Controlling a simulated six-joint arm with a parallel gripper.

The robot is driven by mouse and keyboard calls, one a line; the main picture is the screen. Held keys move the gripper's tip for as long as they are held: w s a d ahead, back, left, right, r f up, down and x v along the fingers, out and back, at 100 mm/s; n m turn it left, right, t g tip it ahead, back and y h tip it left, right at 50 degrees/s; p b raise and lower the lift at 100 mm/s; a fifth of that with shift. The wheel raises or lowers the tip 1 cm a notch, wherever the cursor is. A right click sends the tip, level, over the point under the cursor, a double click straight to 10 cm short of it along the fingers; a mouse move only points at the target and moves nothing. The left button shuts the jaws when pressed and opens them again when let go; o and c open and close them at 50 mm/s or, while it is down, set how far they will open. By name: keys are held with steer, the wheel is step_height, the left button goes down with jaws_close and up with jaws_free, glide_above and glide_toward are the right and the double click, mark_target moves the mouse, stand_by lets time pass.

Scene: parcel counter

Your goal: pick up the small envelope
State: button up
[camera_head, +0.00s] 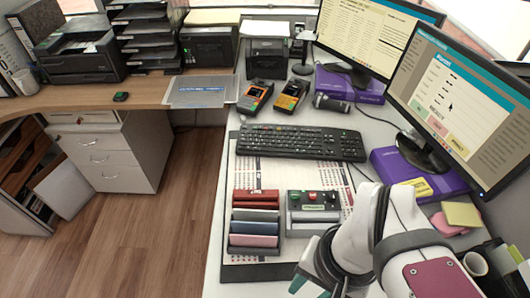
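I cannot make out a thing that is clearly a small envelope. A flat pale grey piece with a blue strip (203,90) lies on the wooden desk at the upper left; I cannot tell whether it is an envelope. My gripper (312,268) is low in the picture, right of the middle, over the near end of the white counter. It is dark with some teal and is seen partly from behind, beside my white arm. Its fingertips are not clear, and I cannot see whether it holds anything. My arm hides part of the counter's near right.
A rack of coloured wallet-like items (254,222) and a grey button box (313,207) stand near my gripper. Behind them are a keyboard (300,143), two card terminals (290,96) and two monitors (462,108). Sticky notes (462,214) and a mug (475,263) are at right.

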steer(key=w+a+r+m, duration=0.2)
steer(key=w+m, duration=0.3)
steer(key=w, duration=0.5)
steer(key=m+h, duration=0.2)
steer(key=m, duration=0.5)
glide_above(255, 211)
step_height(255, 211, down, 4)
step_height(255, 211, down, 15)
steer(key=shift+w+r, duration=0.1)
steer(key=shift+r, duration=0.05)
jaws_close()
